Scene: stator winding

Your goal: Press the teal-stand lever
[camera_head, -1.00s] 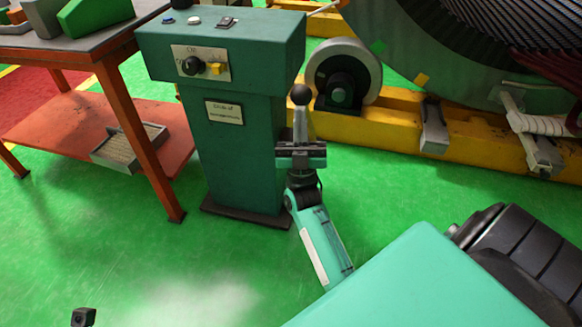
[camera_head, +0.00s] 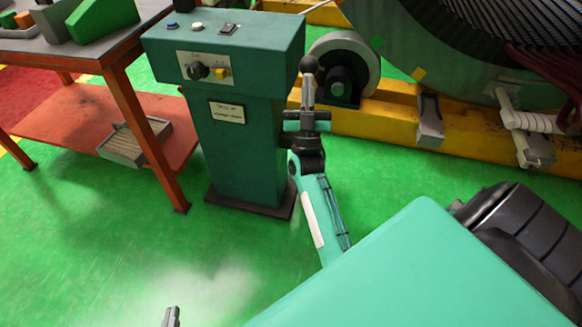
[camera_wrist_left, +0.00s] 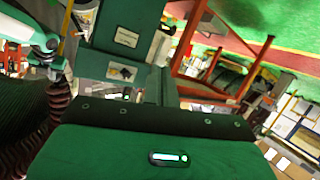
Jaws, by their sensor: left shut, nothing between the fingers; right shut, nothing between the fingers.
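The teal stand (camera_head: 250,160) stands left of centre in the head view, with buttons, a black knob and a yellow knob on its top box. It seems to show in the left wrist view too (camera_wrist_left: 118,15). A black ball (camera_head: 309,63), which looks like the lever's knob, is at the stand's right side. My right gripper (camera_head: 308,92) is shut and upright, its fingertips just below the ball. I cannot tell whether they touch; any lever shaft is hidden. Only the tip of my left gripper (camera_head: 171,317) shows at the bottom edge, shut and away from the stand.
An orange-legged table (camera_head: 135,120) with a lower shelf stands left of the stand. A grey wheel (camera_head: 362,65) and a yellow rail (camera_head: 470,145) with the big stator lie behind and right. Green floor (camera_head: 120,250) in front is clear.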

